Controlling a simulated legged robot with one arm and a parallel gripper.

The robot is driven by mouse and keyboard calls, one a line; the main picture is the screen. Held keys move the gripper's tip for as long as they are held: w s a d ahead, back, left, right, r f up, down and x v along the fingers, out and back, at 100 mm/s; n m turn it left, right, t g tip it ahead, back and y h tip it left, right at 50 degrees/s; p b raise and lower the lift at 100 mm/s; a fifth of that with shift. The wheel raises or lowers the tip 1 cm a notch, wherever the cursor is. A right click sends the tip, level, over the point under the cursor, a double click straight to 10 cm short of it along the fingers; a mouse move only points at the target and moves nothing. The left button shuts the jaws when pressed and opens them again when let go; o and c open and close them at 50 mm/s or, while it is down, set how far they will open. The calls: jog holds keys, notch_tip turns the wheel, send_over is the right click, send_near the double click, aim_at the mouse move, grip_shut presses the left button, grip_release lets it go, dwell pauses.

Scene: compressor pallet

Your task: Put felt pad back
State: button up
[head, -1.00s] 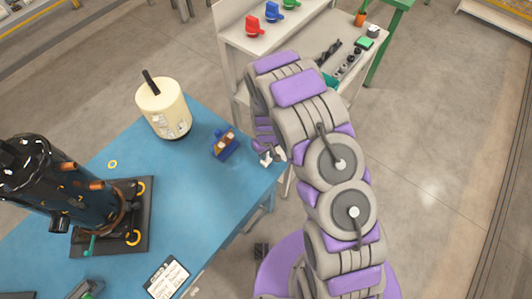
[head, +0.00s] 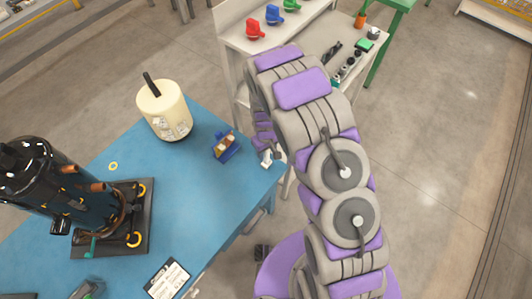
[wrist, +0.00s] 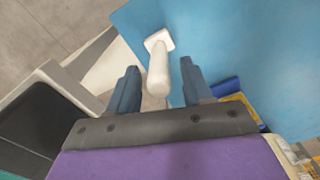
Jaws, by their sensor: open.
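A white piece with a round stem and a squarish end (wrist: 158,62) stands at the edge of the blue table in the wrist view. It also shows in the head view (head: 266,159). I cannot tell whether it is the felt pad or holds it. My gripper (wrist: 158,82) is open, with its two blue-grey fingers on either side of the stem and visible gaps to it. In the head view my gripper (head: 264,140) is over the table's right corner, partly hidden by my arm. A blue holder (head: 226,147) with brown and pale contents sits just left of it.
A cream canister (head: 165,110) stands on the blue table (head: 190,205), behind and left of the holder. A black compressor (head: 45,185) is at the left. A grey bench (head: 275,40) with coloured valves stands behind my arm. The table's middle is clear.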

notch_tip(320, 180, up, 8)
jog(key=shift+r+p, duration=0.2)
jog(key=shift+p, duration=0.3)
jog(key=shift+d+r, duration=0.15)
jog(key=shift+r, duration=0.25)
jog(key=s+d+r+m, duration=0.2)
jog(key=s+d+r, duration=0.3)
jog(key=r, duration=0.5)
jog(key=s+d+r+m, duration=0.2)
jog(key=s+d+r, duration=0.2)
jog(key=s+r, duration=0.4)
jog(key=s+d+r+m, duration=0.1)
jog(key=s+r, duration=0.2)
jog(key=s, duration=0.3)
jog(key=s+d+r+m+g, duration=0.1)
jog(key=s+d+r, duration=0.1)
jog(key=s, duration=0.4)
jog(key=s+d+r, duration=0.1)
jog(key=s+r, duration=0.4)
jog(key=s, duration=0.2)
jog(key=shift+d+m+g, duration=0.4)
jog(key=shift+f+b, duration=0.5)
